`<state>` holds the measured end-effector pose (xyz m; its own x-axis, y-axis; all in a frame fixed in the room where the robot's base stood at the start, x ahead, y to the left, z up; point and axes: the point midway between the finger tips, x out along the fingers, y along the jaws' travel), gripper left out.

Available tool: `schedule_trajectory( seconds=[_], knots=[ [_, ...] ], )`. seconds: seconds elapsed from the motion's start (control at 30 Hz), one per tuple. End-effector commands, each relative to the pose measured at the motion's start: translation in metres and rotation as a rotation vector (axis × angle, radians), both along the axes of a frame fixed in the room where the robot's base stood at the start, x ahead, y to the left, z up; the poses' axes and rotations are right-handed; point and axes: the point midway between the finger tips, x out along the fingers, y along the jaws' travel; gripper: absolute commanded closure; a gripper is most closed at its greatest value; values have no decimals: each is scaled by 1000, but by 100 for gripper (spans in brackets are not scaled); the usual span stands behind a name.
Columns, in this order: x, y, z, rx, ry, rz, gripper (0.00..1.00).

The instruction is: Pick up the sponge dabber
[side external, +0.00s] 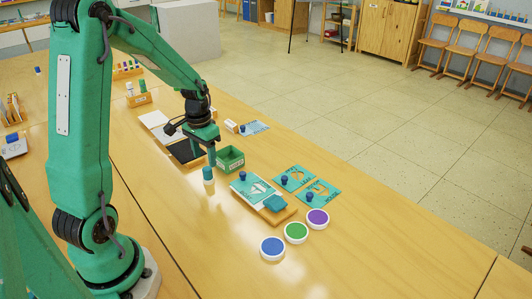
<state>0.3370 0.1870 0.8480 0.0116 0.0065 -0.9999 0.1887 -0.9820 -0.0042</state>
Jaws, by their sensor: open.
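What looks like the sponge dabber (208,184), with a blue upper part and a pale lower end, is upright at the table, left of the green box. The gripper is open. The fingers are small and dark here, so I cannot tell whether they stand around the dabber's handle or just above it.
A stencil board (250,193), teal stencils (294,174), and blue (272,253), green (296,238) and purple (318,224) round pads lie to the right. The front table is clear.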

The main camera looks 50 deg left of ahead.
Motion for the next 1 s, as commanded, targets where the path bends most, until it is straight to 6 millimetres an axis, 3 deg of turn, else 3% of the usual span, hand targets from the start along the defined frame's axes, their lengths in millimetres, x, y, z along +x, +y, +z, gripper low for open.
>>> schedule_trajectory(
  seconds=[0.43,0.8,1.0],
  knots=[
    [0,-1,-15,-1,2,0,48],
    [1,-1,-52,-2,4,0,48],
    [1,0,-62,-1,1,0,48]
  ],
)
